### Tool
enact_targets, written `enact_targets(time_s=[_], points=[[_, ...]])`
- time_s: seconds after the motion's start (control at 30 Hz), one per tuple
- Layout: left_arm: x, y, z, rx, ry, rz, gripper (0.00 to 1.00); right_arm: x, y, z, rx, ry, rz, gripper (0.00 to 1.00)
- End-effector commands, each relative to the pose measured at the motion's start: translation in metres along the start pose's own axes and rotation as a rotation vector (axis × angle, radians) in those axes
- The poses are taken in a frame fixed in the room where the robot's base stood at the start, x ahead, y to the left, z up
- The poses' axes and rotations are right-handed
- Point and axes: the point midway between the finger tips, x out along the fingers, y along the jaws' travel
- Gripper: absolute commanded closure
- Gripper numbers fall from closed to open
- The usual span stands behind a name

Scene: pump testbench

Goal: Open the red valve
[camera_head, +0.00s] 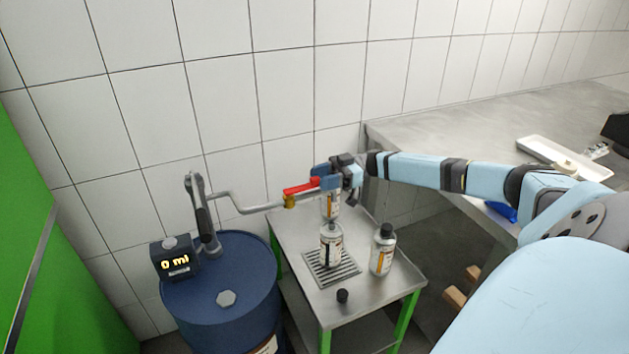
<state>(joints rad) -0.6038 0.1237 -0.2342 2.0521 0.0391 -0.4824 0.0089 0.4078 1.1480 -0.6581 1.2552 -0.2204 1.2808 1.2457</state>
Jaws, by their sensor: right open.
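The red valve (300,186) is a red lever handle on a brass body (290,201) at the end of a grey pipe. The pipe comes from the pump (205,215) on a blue drum. My right gripper (327,182) is at the right end of the red handle, over the small table. Its jaws are open, and I cannot tell whether they touch the handle. The left gripper is not in view.
The blue drum (222,318) carries a display (175,261) reading "0 ml". The metal table (379,309) holds bottles, one on a grate (322,276) below the valve, another (382,250) to its right, and a black cap (342,296). A grey counter (450,130) with a white tray (562,159) stands right.

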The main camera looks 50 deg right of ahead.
Motion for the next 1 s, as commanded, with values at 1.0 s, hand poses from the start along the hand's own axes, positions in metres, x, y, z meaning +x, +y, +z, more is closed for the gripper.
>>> enact_targets(time_s=[1.0], points=[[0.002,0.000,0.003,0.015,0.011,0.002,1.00,-0.110,0.001,0.000,0.001,0.001,-0.002,0.55]])
